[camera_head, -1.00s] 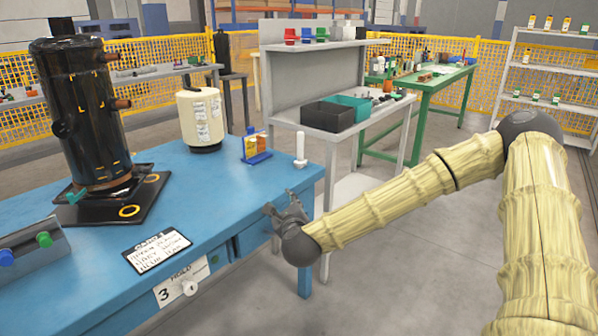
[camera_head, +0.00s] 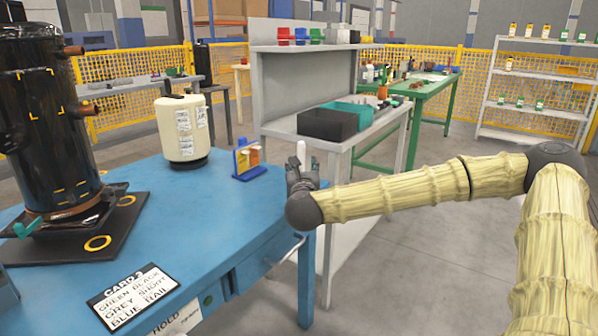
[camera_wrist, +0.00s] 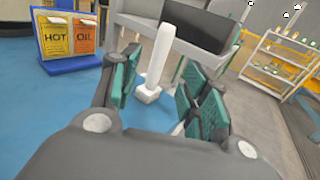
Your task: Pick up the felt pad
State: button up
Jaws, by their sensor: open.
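I see nothing I can name for certain as a felt pad. A white upright post (camera_head: 301,151) on a small square foot stands at the right corner of the blue table (camera_head: 215,215). My gripper (camera_head: 301,170) is at that corner, in front of the post and covering its lower part in the head view. In the wrist view my gripper (camera_wrist: 160,78) is open, with its green-padded fingers to either side of the white post (camera_wrist: 162,55). I cannot tell whether either finger touches it. Nothing is held.
A small stand with HOT and OIL cards (camera_head: 247,160) is left of my gripper. A cream canister (camera_head: 183,130) and a black compressor (camera_head: 45,110) stand farther left. A grey bench (camera_head: 345,140) with a black bin (camera_head: 327,124) is close behind. Open floor lies to the right.

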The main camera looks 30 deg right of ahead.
aim_at(302, 158)
jog(key=x, duration=0.3)
jog(key=shift+w+a+f+b, duration=0.1)
jog(key=shift+w+a+b, duration=0.05)
jog(key=shift+w+b, duration=0.2)
jog(key=shift+d+b+x, duration=0.25)
jog(key=shift+b+x, duration=0.55)
jog(key=shift+x, duration=1.55)
jog(key=shift+w+d, duration=0.25)
jog(key=shift+w, duration=0.05)
grip_shut()
